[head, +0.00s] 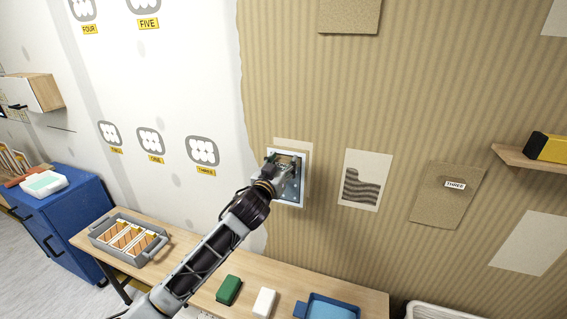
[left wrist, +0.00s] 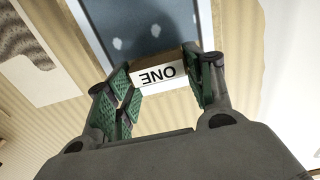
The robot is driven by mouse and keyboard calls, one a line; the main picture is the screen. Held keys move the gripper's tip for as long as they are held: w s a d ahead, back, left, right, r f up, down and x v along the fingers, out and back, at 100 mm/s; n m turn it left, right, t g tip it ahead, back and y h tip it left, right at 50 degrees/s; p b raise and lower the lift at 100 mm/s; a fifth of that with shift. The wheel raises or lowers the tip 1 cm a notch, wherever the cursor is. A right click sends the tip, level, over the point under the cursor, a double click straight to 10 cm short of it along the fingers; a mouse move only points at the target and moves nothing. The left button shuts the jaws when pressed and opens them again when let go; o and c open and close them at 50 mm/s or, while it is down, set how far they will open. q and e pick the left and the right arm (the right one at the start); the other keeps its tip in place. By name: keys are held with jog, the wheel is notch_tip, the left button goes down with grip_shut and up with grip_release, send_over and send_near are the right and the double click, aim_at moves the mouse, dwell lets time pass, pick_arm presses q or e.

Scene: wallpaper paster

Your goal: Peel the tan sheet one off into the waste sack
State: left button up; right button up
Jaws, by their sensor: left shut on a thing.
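My left gripper (head: 283,165) is up at the striped wall, in front of a blue-grey panel with pale spots (head: 289,197). A pale tan edge (head: 293,146) shows above and around that panel. In the left wrist view my left gripper (left wrist: 160,85) is shut on the white tab marked ONE (left wrist: 160,76), which has a brown top edge. The blue-grey panel (left wrist: 130,30) lies just behind the tab. How much of tan sheet one is attached to the wall is hidden by my gripper. My right gripper is out of view. No waste sack can be made out for certain.
Tan sheet THREE (head: 447,198) and a dark-striped sheet (head: 363,180) are on the wall to the right. Below, the bench (head: 200,258) holds a grey tray (head: 125,258), green block (head: 229,290), white block (head: 264,302) and blue tray (head: 332,308). A white-rimmed container (head: 440,312) is cut off at bottom right.

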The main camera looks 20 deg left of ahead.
pick_arm(q)
jog(key=shift+s+a, duration=0.1)
jog(key=shift+s, duration=2.7)
jog(key=shift+r, duration=0.1)
jog(key=shift+s+d+r+m+h, duration=0.7)
jog(key=shift+d+r+h, duration=0.55)
jog(key=shift+r, duration=2.55)
jog(key=s+a+f+n+y, duration=0.1)
jog(key=s+f, duration=0.3)
jog(key=f, duration=0.8)
jog(key=s+a+f+y, duration=0.1)
jog(key=s+f, duration=0.3)
jog(key=f, duration=0.8)
jog(key=shift+a+n+y, duration=0.25)
jog(key=shift+n+y, duration=0.15)
jog(key=shift+y, duration=0.15)
jog(key=shift+f, duration=0.1)
